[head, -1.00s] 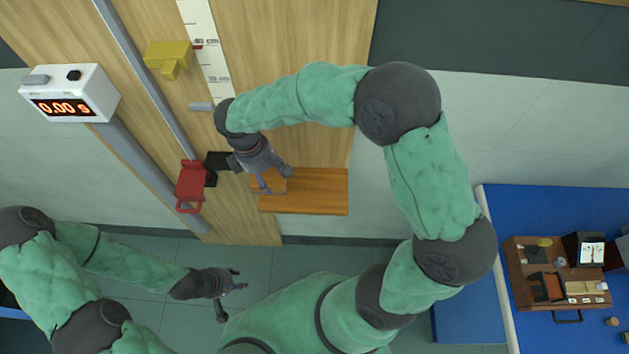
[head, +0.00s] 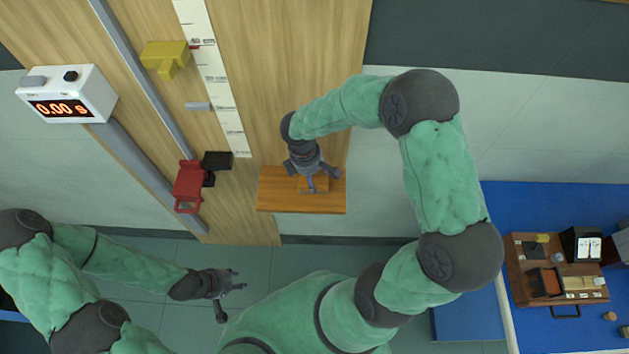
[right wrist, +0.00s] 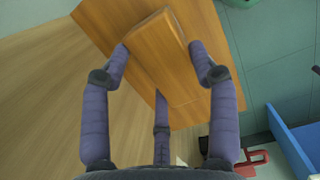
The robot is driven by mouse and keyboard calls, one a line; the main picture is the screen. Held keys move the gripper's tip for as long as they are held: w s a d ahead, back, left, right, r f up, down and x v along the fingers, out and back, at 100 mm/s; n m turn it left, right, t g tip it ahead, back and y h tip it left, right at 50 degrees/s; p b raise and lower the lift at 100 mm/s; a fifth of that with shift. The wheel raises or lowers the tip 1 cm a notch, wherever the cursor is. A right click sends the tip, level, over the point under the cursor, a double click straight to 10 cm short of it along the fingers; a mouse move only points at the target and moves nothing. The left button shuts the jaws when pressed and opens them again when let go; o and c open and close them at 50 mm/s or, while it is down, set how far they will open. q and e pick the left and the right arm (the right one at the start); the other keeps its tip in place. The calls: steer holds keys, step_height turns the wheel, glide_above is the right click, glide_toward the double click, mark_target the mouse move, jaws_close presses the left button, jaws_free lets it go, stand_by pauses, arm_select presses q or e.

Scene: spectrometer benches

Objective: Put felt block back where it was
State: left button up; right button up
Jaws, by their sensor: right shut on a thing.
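My right gripper (head: 314,184) is over the wooden shelf (head: 278,200), shut on an orange-brown block (head: 316,187) with wood-like grain. In the right wrist view the block (right wrist: 157,45) sits between the fingers, over or on the shelf (right wrist: 212,55); I cannot tell whether it touches. A black block (head: 217,160) is beside the red bracket (head: 188,184) on the wall board, left of the shelf. No thing in view is plainly felt; the black block's material is too small to tell. My left gripper (head: 236,280) is open and empty at the lower left.
A yellow bracket (head: 165,56), a metal rail (head: 140,75) and a white scale (head: 213,80) are on the wall board. A timer (head: 68,95) reading 0.00 s is at the left. A blue bench (head: 520,205) with a brown tray (head: 522,290) stands at the right.

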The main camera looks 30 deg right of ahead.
mark_target(313, 178)
steer(key=f, duration=0.3)
steer(key=shift+d+f, duration=0.2)
steer(key=shift+f, duration=0.1)
steer(key=o, duration=1.5)
steer(key=shift+c, duration=0.2)
steer(key=shift+r, duration=0.1)
steer(key=r, duration=0.4)
steer(key=a+r, duration=0.1)
steer(key=r, duration=0.3)
steer(key=w+r, duration=0.1)
steer(key=r, duration=0.2)
steer(key=shift+a+r+p, duration=0.3)
steer(key=shift+a+r, duration=0.05)
steer(key=shift+r, duration=0.05)
